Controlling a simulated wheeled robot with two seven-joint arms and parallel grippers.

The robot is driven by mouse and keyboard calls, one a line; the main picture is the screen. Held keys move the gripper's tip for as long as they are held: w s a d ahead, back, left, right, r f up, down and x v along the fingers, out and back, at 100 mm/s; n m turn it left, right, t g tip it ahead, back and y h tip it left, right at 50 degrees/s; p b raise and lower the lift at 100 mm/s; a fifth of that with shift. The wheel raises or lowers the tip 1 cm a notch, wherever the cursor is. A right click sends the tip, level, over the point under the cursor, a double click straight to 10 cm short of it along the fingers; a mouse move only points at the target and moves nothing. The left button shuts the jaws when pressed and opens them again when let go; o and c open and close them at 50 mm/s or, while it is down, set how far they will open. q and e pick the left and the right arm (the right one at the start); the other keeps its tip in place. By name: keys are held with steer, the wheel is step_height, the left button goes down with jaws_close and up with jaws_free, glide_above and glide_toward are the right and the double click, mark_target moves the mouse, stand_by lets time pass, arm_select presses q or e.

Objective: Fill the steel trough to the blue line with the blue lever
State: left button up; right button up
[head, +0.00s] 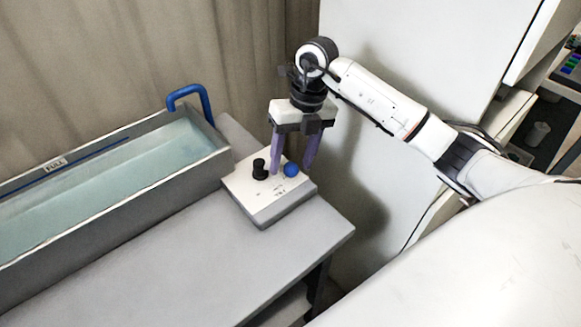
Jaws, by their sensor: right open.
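The steel trough (120,210) stands at the left and holds pale blue-green water (110,182). A blue line (97,152) runs along its inner back wall beside a FULL label (54,164). The water surface looks a little below the line. A blue spout (192,92) bends over the far right end; no stream shows clearly. The control box (268,209) bears the blue lever (291,170), seen as a round blue knob. My right gripper (290,169) points down, open, with its purple fingers on either side of the knob; contact cannot be told. My left gripper is out of view.
A black lever (259,169) stands on the box close to the left finger. The grey table (190,262) is clear in front of the trough and box. A white panel (400,45) rises behind my right arm, and shelves stand at the far right.

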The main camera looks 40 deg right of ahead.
steer(key=shift+a+f, duration=0.15)
steer(key=shift+f, duration=0.55)
steer(key=shift+r, duration=0.1)
jaws_close()
steer(key=shift+w, duration=0.2)
